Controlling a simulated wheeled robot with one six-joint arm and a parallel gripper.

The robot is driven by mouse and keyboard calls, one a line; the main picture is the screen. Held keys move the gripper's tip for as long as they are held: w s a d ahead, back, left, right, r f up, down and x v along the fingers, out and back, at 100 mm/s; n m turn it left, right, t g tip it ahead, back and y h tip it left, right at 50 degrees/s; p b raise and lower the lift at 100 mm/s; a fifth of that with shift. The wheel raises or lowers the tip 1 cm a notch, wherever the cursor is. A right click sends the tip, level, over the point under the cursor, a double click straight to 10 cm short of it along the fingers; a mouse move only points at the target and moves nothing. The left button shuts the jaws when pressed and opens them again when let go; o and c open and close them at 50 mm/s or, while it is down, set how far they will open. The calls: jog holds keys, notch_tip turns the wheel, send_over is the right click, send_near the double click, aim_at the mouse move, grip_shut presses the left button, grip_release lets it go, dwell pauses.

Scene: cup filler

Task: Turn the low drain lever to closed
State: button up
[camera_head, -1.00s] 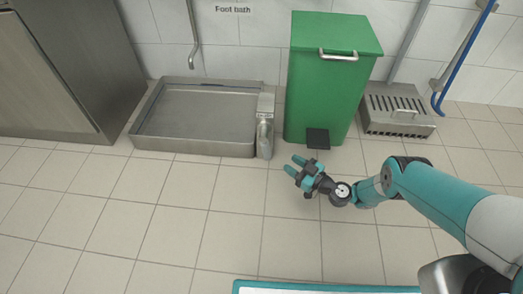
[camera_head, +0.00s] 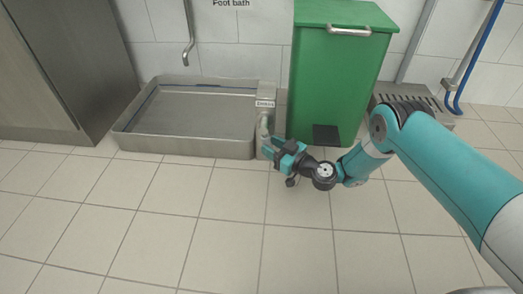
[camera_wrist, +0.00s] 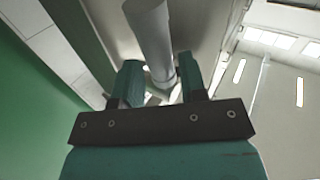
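The drain lever is a light grey rounded bar (camera_head: 263,124) on the right end of the foot bath, below a small label that seems to read "Drain". My gripper (camera_head: 272,148) is low at the bath's right front corner, by the lever's lower end. In the wrist view the lever (camera_wrist: 151,32) runs down between the two teal fingers of my gripper (camera_wrist: 160,85). The fingers stand apart with small gaps beside the bar, so the gripper looks open around it. Whether either finger touches it, I cannot tell. The lever's far end is partly hidden by the fingers.
The steel foot bath (camera_head: 185,147) stands against the wall under a spout (camera_head: 187,35). A green pedal bin (camera_head: 333,85) with a black pedal (camera_head: 326,135) is close on the right. A steel grate box (camera_head: 440,119) stands beyond it. The tiled floor in front is clear.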

jog(key=shift+b+x, duration=0.9)
jog(key=shift+x, duration=1.2)
grip_shut()
jog(key=shift+r, duration=0.1)
